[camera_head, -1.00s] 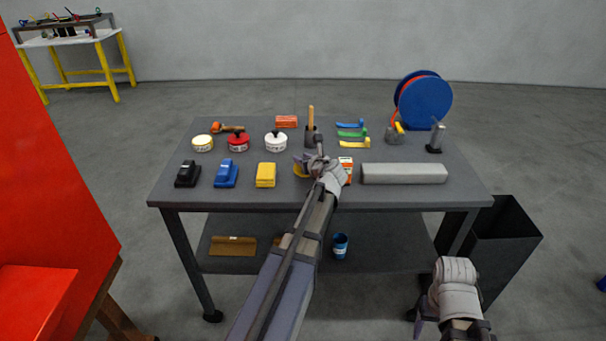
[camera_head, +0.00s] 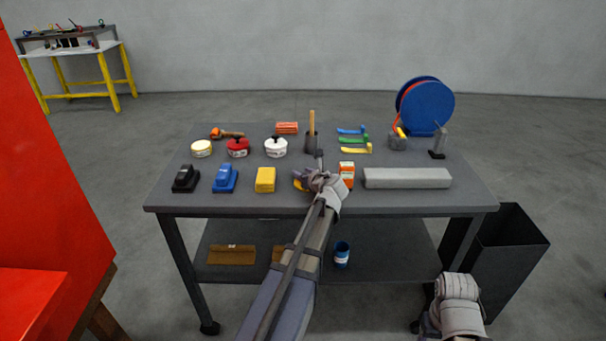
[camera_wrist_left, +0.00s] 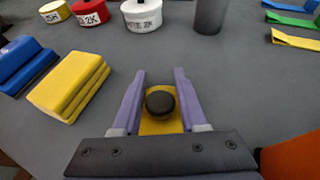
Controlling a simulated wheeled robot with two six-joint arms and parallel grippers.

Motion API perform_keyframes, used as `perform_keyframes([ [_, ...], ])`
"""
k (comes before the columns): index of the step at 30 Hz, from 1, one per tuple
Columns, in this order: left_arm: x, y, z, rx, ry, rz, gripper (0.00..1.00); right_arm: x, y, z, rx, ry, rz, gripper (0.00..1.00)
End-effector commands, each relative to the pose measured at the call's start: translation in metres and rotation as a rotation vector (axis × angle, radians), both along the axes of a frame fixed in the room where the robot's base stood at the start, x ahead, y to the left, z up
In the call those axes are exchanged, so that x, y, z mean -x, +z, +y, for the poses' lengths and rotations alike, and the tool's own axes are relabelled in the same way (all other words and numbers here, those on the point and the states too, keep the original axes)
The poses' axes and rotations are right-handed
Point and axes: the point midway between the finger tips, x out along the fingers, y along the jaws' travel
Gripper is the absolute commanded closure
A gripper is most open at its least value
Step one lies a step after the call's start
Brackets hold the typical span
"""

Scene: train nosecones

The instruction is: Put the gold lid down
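The gold lid (camera_wrist_left: 158,124) with its dark round knob (camera_wrist_left: 160,102) is between the two purple fingers of my left gripper (camera_wrist_left: 160,85) in the left wrist view. The fingers are close on both sides of the knob and hide the lid's sides. In the head view a bit of the lid (camera_head: 298,184) shows left of my left gripper (camera_head: 312,178), low over the table's front middle. I cannot tell whether the lid touches the tabletop. My right arm is low at the bottom right, in front of the table; its fingers are hardly visible.
On the grey table (camera_head: 230,202), a yellow block (camera_head: 265,180) lies left of the lid and an orange-white box (camera_head: 346,172) right of it. A long grey block (camera_head: 407,178) is farther right.

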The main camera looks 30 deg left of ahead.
Motion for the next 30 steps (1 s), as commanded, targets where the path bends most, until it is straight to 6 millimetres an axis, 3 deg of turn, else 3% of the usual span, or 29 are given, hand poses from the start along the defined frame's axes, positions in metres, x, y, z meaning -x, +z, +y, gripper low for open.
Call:
perform_keyframes([
  [5, 0.000, 0.000, 0.000, 0.000, 0.000, 0.000, 0.37, 0.000, 0.000, 0.000, 0.000, 0.000, 0.000, 0.33],
  [15, 0.000, 0.007, 0.000, 0.000, 0.000, 0.000, 0.37, 0.000, 0.007, 0.000, 0.000, 0.000, 0.000, 0.33],
  [30, 0.053, 0.043, -0.072, 0.000, -0.002, 0.000, 0.37, 0.000, 0.043, 0.000, 0.000, -0.001, 0.000, 0.33],
])
